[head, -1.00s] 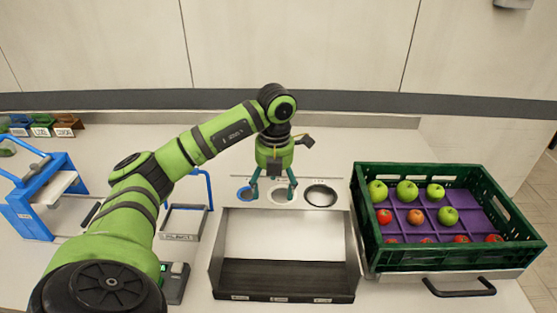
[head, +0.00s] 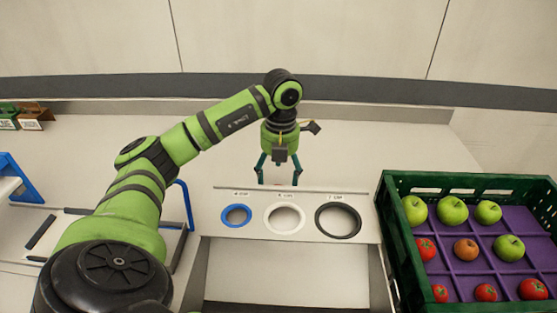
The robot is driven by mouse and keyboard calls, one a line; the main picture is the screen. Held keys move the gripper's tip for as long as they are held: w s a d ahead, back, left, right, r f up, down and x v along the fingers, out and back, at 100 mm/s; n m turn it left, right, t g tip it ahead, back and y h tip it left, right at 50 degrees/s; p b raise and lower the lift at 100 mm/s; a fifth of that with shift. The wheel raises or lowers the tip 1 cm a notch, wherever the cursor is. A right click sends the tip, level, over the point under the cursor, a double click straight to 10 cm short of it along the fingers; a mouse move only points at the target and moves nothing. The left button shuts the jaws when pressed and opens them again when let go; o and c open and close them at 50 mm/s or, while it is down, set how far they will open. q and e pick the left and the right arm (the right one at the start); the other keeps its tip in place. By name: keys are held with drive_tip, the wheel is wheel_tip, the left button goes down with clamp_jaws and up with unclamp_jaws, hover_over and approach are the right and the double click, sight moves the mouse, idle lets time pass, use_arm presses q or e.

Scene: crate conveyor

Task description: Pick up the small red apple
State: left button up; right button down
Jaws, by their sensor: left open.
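My left gripper (head: 278,180) points down behind the back edge of the sorting panel, its fingers apart. A small reddish patch shows low between the fingertips, mostly hidden by the panel edge; I cannot tell what it is. The green crate (head: 395,240) at right holds fruit on a purple divided tray. A small orange-red apple-like fruit (head: 466,249) sits in its middle row. Red tomato-like fruits, such as one at the left of that row (head: 426,249), lie around it. I cannot tell which is the small red apple. My right gripper is out of view.
The sorting panel (head: 257,229) has blue, white and black ringed holes above an open bin. Several green apples (head: 452,210) sit in the crate. A blue-framed fixture (head: 20,182) and small labelled boxes (head: 33,116) stand at left. The counter behind the panel is mostly clear.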

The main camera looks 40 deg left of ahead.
use_arm(q)
drive_tip(key=shift+a+f, duration=0.1)
drive_tip(key=shift+f, duration=0.5)
drive_tip(key=f+p, duration=0.2)
drive_tip(key=f, duration=0.3)
drive_tip(key=shift+w+f+p, duration=0.15)
drive_tip(key=shift+w+p, duration=0.05)
drive_tip(key=shift+p, duration=0.1)
drive_tip(key=shift+f, duration=0.45)
drive_tip(key=shift+a, duration=0.1)
drive_tip(key=c, duration=1.2)
